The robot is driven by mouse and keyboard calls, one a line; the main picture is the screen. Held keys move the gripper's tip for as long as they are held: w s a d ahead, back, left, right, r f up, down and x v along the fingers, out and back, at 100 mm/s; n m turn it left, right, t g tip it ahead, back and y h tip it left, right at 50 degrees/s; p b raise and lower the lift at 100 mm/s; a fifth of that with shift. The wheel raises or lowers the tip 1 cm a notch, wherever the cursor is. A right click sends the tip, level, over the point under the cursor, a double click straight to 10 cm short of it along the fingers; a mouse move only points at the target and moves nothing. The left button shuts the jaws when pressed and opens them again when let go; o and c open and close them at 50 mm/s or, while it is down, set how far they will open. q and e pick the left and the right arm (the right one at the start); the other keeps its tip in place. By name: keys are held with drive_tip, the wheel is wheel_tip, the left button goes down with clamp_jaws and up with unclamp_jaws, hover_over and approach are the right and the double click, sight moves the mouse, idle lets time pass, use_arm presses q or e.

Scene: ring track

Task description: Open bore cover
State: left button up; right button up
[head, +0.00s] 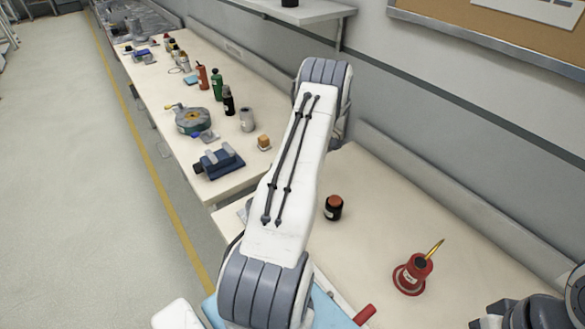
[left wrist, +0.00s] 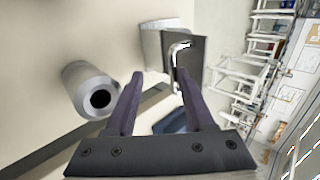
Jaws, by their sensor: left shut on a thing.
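In the left wrist view, a pale box-like block (left wrist: 153,42) carries a darker grey plate (left wrist: 196,60), which looks like the bore cover, with a light bent handle (left wrist: 174,53). My left gripper (left wrist: 160,74) has its two dark purple fingers at the handle and is shut on it. The picture does not show clearly how far the plate stands from the block. A silver cylinder (left wrist: 82,80) with a dark round hole lies left of the fingers. In the head view my white arm fills the middle; the left gripper and the cover are not visible there.
On the near bench (head: 385,200) stand a black-and-red jar (head: 333,208) and a red pot (head: 405,283) with a brush-like stick. The far bench holds a blue vise-like tool (head: 219,162), a grey cup (head: 247,119) and several bottles. The floor at left is clear.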

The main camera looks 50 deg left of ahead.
use_arm(q)
drive_tip(key=shift+a, duration=0.1)
idle(0.4)
drive_tip(key=b+v, duration=0.2)
drive_tip(key=v, duration=0.8)
drive_tip(key=shift+r, duration=0.2)
drive_tip(key=shift+w, duration=0.15)
